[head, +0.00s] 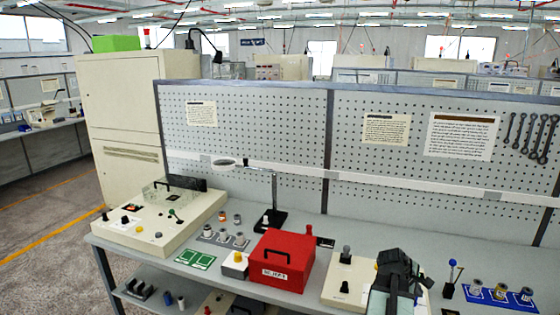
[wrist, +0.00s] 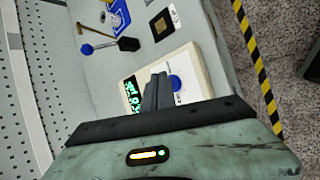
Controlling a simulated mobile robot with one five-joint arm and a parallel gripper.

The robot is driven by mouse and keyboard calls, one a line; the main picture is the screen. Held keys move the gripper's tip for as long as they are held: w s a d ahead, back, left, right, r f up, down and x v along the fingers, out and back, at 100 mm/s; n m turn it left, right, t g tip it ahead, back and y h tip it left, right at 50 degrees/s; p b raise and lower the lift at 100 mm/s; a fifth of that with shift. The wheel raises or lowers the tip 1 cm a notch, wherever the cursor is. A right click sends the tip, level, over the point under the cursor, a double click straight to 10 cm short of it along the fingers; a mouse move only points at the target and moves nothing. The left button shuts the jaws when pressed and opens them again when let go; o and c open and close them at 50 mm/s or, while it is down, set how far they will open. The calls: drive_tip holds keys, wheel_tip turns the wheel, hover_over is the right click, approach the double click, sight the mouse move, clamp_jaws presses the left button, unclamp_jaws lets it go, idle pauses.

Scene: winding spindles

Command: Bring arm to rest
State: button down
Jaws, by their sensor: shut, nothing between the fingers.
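My gripper (wrist: 158,76) shows in the wrist view with its two dark fingers together and nothing between them. It is above a cream box with a blue round button (wrist: 175,83) and a lit green display (wrist: 131,97); I cannot tell the gap. The fingertips cannot be made out there.
A red case (head: 283,262) stands left of my arm. A blue-knobbed lever (head: 451,272) and a blue spindle plate (head: 489,293) are to its right. A pegboard (head: 260,130) rises behind the bench. A yellow-black floor stripe (wrist: 252,60) runs beside the bench.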

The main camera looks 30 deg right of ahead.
drive_tip(key=w+a, duration=0.4)
drive_tip(key=w+a+f+m+t+y, duration=0.1)
drive_tip(key=w+a, duration=0.3)
drive_tip(key=a, duration=0.1)
drive_tip(key=w+a+f+y, duration=0.1)
drive_tip(key=w+a, duration=0.3)
drive_tip(key=w, duration=0.1)
drive_tip(key=shift+a+f+t, duration=0.25)
drive_tip(key=shift+a+t, duration=0.05)
drive_tip(key=shift+t, duration=0.1)
drive_tip(key=w+a+f+m+y, duration=0.1)
drive_tip(key=w+a, duration=0.2)
drive_tip(key=a, duration=0.6)
drive_tip(key=w+a+f+m+y, duration=0.1)
drive_tip(key=w+a, duration=0.3)
drive_tip(key=a, duration=0.5)
drive_tip(key=w+a+f+m+y, duration=0.1)
drive_tip(key=w+a+y, duration=0.15)
drive_tip(key=a, duration=0.65)
drive_tip(key=a+m+y, duration=0.1)
drive_tip(key=a, duration=1.8)
drive_tip(key=shift+a+g, duration=0.25)
drive_tip(key=shift+g, duration=0.05)
drive_tip(key=shift+s+y, duration=0.1)
drive_tip(key=shift+y, duration=0.15)
